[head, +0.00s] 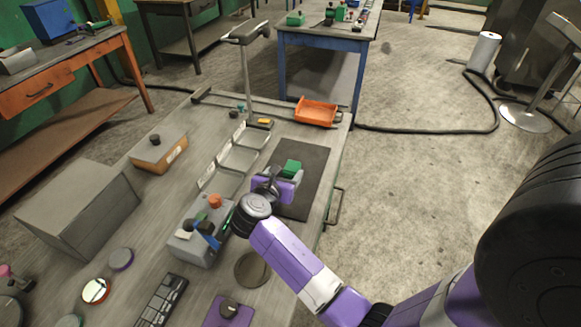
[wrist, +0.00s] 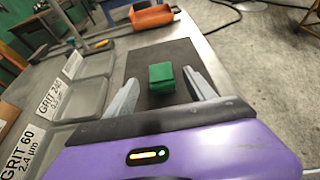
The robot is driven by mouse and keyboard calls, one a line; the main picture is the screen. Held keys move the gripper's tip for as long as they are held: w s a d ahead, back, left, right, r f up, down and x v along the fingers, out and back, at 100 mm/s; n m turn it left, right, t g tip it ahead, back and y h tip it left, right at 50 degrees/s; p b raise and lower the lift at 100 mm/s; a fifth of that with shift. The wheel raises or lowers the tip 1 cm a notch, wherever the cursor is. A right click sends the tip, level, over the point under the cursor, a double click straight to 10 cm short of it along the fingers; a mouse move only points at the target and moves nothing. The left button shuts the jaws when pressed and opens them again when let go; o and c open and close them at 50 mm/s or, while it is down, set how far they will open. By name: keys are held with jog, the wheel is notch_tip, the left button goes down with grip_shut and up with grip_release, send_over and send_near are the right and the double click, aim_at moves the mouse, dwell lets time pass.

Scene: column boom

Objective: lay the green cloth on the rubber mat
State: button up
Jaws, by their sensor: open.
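The green cloth (head: 291,168) is a small folded block on the dark rubber mat (head: 311,158) in the head view. In the wrist view the cloth (wrist: 161,77) sits on the mat (wrist: 172,56), ahead of my gripper and between the lines of its fingers. My gripper (wrist: 163,88) is open, with one grey finger on each side of the cloth and gaps beside it. In the head view my purple gripper (head: 285,178) is over the mat, and it hides part of the mat's near area. I cannot tell whether the gripper touches the cloth.
Labelled grit trays (head: 241,157) stand along the mat's left side. An orange bin (head: 316,111) is beyond the mat, near a lamp post (head: 247,75). A grey box with an orange knob (head: 215,201) stands left of my wrist. The bench's right edge is close to the mat.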

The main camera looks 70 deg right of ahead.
jog(key=shift+v, duration=1.4)
jog(key=shift+s, duration=0.1)
